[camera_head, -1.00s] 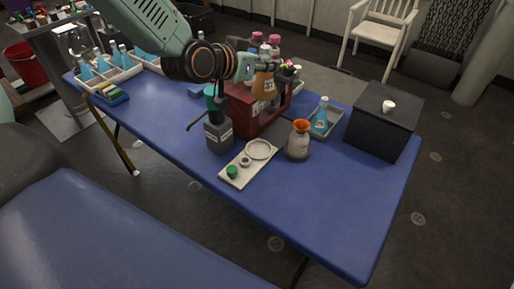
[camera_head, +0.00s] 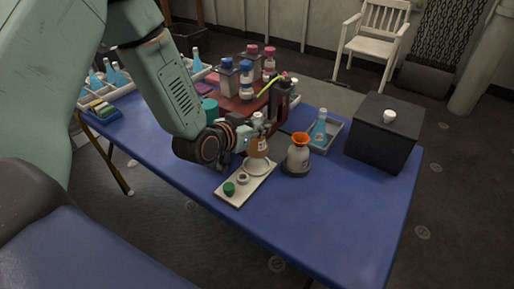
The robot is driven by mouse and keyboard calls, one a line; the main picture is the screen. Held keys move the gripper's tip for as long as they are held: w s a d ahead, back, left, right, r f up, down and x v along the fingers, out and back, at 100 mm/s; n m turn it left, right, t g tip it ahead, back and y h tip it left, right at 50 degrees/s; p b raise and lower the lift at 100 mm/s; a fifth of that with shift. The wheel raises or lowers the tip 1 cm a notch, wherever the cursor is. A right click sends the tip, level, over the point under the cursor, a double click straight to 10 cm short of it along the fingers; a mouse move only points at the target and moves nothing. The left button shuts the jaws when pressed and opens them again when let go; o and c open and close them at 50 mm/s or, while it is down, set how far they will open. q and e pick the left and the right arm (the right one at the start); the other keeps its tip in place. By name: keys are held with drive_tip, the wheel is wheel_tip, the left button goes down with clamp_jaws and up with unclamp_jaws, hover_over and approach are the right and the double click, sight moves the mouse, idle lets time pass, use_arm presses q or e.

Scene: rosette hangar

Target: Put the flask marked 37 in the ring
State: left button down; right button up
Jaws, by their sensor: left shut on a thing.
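My left gripper (camera_head: 256,136) is shut on an amber flask (camera_head: 258,148) with a pale neck and a white label. The number is too small to read surely. The flask is upright, directly over the white ring (camera_head: 257,167) at the far end of a pale tray (camera_head: 232,199). Its base overlaps the back of the ring in the picture; I cannot tell whether it is inside or just above. My right gripper is not in view.
The tray also carries a small grey ring (camera_head: 243,179) and a green cap (camera_head: 229,188). A red rack (camera_head: 237,104) of bottles is behind, and a black box (camera_head: 384,135) at right. The front right table is clear.

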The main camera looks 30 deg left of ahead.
sight(256, 144)
use_arm(q)
drive_tip(key=shift+s+a+f, duration=0.1)
drive_tip(key=shift+a+f, duration=0.05)
drive_tip(key=shift+f, duration=0.3)
drive_tip(key=shift+s+a+f, duration=0.1)
drive_tip(key=shift+a+f, duration=0.05)
drive_tip(key=shift+f, duration=0.25)
drive_tip(key=f, duration=0.1)
drive_tip(key=f+b, duration=0.1)
drive_tip(key=f, duration=0.1)
drive_tip(key=shift+w+d+f, duration=0.2)
drive_tip(key=shift+d+f, duration=0.1)
drive_tip(key=shift+f, duration=0.05)
drive_tip(key=shift+a+f, duration=0.1)
drive_tip(key=shift+f, duration=0.1)
drive_tip(key=shift+a, duration=0.1)
drive_tip(key=shift+s+r, duration=0.1)
